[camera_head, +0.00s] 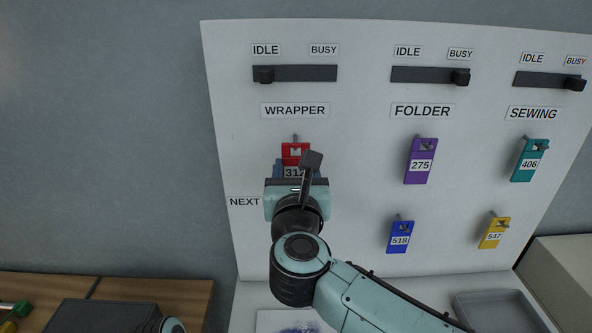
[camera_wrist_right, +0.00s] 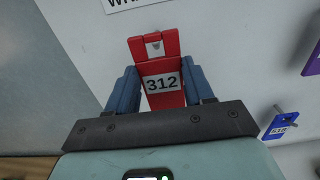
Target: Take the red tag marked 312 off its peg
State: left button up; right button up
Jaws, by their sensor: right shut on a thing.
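The red tag marked 312 (camera_head: 292,150) hangs at the peg under the WRAPPER label on the white board. My right gripper (camera_head: 294,169) is shut on the tag. The right gripper also shows in the wrist view (camera_wrist_right: 164,90). My left gripper is not in view.
A purple tag 275 (camera_head: 420,161), teal tag 406 (camera_head: 529,160), blue tag 518 (camera_head: 400,237) and yellow tag 547 (camera_head: 494,233) hang on pegs to the right. A grey tray (camera_head: 502,309) lies at lower right. The wall side at left is clear.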

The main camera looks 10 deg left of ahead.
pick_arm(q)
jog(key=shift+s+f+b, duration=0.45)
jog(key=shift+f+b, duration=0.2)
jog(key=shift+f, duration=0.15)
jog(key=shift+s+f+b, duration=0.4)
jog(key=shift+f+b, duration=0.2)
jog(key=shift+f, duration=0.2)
pick_arm(e)
jog(key=shift+s+d, duration=0.25)
jog(key=shift+s, duration=1.1)
jog(key=shift+s+d, duration=0.25)
jog(key=shift+s, duration=1.05)
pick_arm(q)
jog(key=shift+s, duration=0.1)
